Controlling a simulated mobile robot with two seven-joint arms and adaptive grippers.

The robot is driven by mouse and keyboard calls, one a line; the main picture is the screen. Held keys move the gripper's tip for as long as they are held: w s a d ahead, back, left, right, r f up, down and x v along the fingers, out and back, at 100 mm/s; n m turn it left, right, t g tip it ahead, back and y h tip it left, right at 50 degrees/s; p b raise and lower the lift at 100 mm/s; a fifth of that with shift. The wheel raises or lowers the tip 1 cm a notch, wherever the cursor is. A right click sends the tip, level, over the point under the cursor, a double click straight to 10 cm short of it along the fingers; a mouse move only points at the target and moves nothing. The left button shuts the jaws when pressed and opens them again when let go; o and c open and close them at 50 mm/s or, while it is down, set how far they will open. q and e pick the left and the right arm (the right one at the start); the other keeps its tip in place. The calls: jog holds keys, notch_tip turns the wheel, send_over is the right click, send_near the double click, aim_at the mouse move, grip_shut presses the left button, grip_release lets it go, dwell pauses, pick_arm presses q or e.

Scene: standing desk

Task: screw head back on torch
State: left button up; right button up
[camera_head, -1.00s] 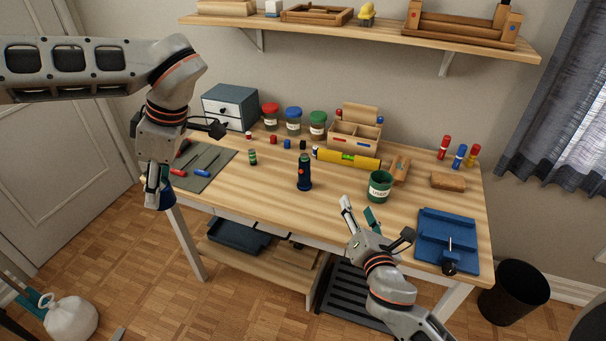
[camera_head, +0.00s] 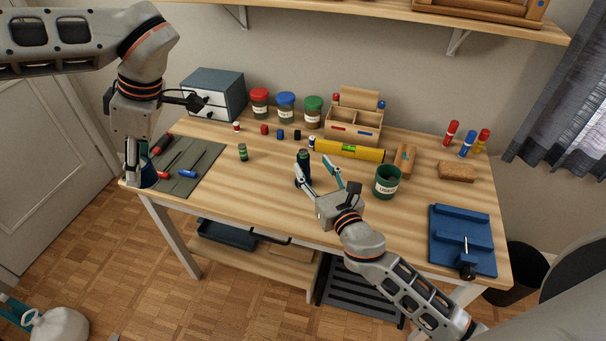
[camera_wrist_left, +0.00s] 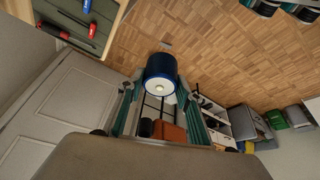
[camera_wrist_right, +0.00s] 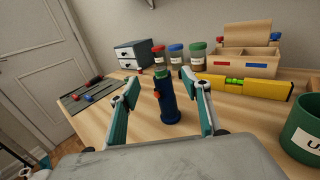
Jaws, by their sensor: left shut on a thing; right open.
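The torch body (camera_head: 303,166) is dark blue and stands upright on the desk. In the right wrist view the torch body (camera_wrist_right: 167,98) shows a red button and a green upper end. My right gripper (camera_head: 318,178) is open, with its fingers on either side of the torch body in that view; contact cannot be seen. The torch head (camera_wrist_left: 161,73) is a blue cylinder with a pale inner face and a bright centre. My left gripper (camera_wrist_left: 155,88) is shut on it, off the desk's left front corner. In the head view the torch head (camera_head: 149,176) is partly hidden by the fingers.
A green cup (camera_head: 387,181), a yellow spirit level (camera_head: 348,150) and a blue vise (camera_head: 462,240) are to the right. A tool mat (camera_head: 190,163) lies at the left.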

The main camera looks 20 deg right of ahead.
jog(key=b, duration=0.5)
send_near(306, 175)
jog(key=w, duration=0.4)
jog(key=shift+w+a+f, duration=0.15)
jog(key=shift+w+a, duration=0.05)
jog(key=shift+w+f, duration=0.1)
jog(key=shift+w, duration=0.2)
jog(key=shift+w+a+r, duration=0.1)
jog(key=shift+w+r, duration=0.2)
jog(key=shift+w, duration=0.3)
pick_arm(q)
notch_tip(306, 175, down, 7)
jog(key=shift+w+f, duration=0.1)
jog(key=shift+f, duration=0.05)
pick_arm(e)
jog(key=shift+w, duration=0.1)
jog(key=w, duration=0.5)
jog(key=shift+w+a, duration=0.25)
jog(key=shift+w, duration=0.1)
pick_arm(q)
jog(key=shift+f, duration=0.2)
pick_arm(e)
jog(key=c, duration=1.3)
